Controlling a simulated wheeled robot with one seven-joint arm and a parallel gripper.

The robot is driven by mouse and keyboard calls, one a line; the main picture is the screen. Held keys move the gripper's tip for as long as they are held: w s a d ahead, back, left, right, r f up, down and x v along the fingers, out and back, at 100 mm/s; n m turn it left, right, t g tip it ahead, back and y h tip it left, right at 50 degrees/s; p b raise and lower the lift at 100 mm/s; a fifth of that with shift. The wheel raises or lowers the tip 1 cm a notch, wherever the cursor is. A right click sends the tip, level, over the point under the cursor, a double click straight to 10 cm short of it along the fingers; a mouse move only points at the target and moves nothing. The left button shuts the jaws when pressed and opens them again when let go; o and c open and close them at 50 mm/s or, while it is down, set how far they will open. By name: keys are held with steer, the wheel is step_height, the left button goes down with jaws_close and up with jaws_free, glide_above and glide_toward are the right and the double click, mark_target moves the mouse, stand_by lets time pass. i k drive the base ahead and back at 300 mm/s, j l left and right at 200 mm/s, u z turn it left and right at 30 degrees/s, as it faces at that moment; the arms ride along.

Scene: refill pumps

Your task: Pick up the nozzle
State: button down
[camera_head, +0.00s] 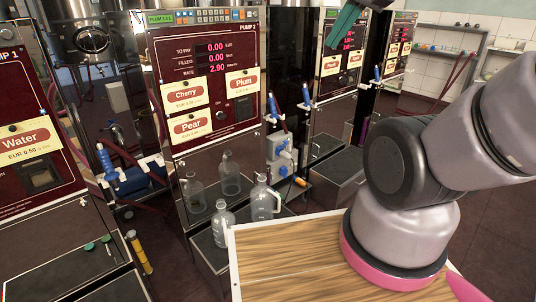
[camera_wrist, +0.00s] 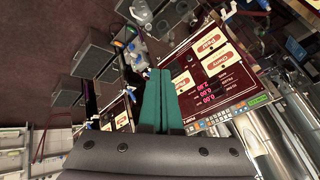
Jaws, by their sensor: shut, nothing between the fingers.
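Several blue-handled nozzles hang beside the pumps in the head view. One nozzle (camera_head: 273,106) is at the right side of Pump 2, another nozzle (camera_head: 306,95) is just right of it, and a third nozzle (camera_head: 104,160) is beside Pump 1 at the left. I cannot tell which one the task means. My gripper (camera_head: 345,30) has teal fingers and is high at the top of the head view, above and right of the Pump 2 nozzle and apart from it. In the wrist view its fingers (camera_wrist: 160,78) are together and empty, with the inverted pump panel behind them.
Pump 2 (camera_head: 214,80) shows Cherry, Plum and Pear labels. Glass jugs (camera_head: 263,200) stand at its base. A wooden-topped table (camera_head: 290,262) is in front, below my arm. A yellow cylinder (camera_head: 139,252) stands on the floor at lower left.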

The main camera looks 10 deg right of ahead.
mark_target(275, 109)
steer(key=i+l+u, duration=0.1)
steer(key=i+l, duration=0.15)
steer(key=i+l+u, duration=0.1)
steer(key=i+l, duration=0.15)
steer(key=l, duration=0.2)
steer(key=i+l+u, duration=0.1)
steer(key=i+l, duration=0.15)
steer(key=i+l+u, duration=0.1)
steer(key=i+l, duration=0.15)
steer(key=l, duration=0.25)
steer(key=i+l+u, duration=0.1)
steer(key=l, duration=0.3)
steer(key=i+l+u, duration=0.15)
steer(key=i+l, duration=0.15)
steer(key=l, duration=0.1)
